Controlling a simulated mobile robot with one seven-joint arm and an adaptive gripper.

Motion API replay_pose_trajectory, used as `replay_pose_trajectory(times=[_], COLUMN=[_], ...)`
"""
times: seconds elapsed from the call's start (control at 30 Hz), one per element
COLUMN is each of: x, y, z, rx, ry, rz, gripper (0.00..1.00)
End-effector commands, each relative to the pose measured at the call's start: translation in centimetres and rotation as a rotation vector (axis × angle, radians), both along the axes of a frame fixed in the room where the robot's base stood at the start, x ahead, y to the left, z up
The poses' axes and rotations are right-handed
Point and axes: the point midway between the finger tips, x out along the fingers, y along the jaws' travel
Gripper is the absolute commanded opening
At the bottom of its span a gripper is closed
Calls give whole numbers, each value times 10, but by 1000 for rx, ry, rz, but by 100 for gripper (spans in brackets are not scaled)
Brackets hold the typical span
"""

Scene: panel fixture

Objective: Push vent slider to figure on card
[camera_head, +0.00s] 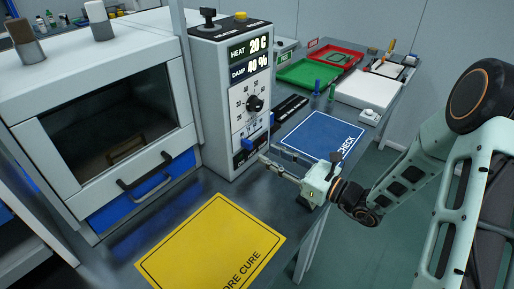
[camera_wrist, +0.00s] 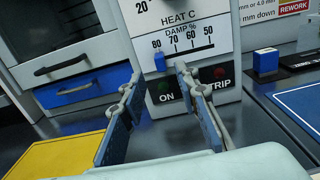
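The vent slider seems to be the blue knob (camera_wrist: 160,62) under the DAMP % scale (camera_wrist: 190,47) on the control panel. It sits at the left end, below the 80 mark. In the head view a blue knob (camera_head: 248,143) shows low on the panel front. My gripper (camera_wrist: 157,72) is open and empty, its two fingers apart and pointing at the panel. The knob appears between and beyond the fingertips; contact cannot be told. In the head view my gripper (camera_head: 266,153) is just in front of the panel. A partly cropped printed card (camera_wrist: 265,12) shows at the upper right; its figure cannot be read fully.
Below the scale are a green ON button (camera_wrist: 163,87) and a red TRIP button (camera_wrist: 219,72). The display (camera_head: 249,58) reads HEAT 20 C, DAMP 40 %. A yellow mat (camera_head: 215,245) and blue CHECK mat (camera_head: 320,135) lie on the bench. The oven (camera_head: 120,110) stands left.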

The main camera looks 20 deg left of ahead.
Motion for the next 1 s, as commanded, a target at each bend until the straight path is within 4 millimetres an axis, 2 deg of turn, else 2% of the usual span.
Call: replay_pose_trajectory(times=[0.1,0.3,0.5,0.73,1.0], x=[8,20,24,24,24], y=[23,50,59,59,59], z=[0,0,0,0,0], rx=[0,-1,-3,-2,-2], ry=[-1,-1,1,0,0], rz=[5,3,0,0,0], gripper=[29,29,29,29,0])
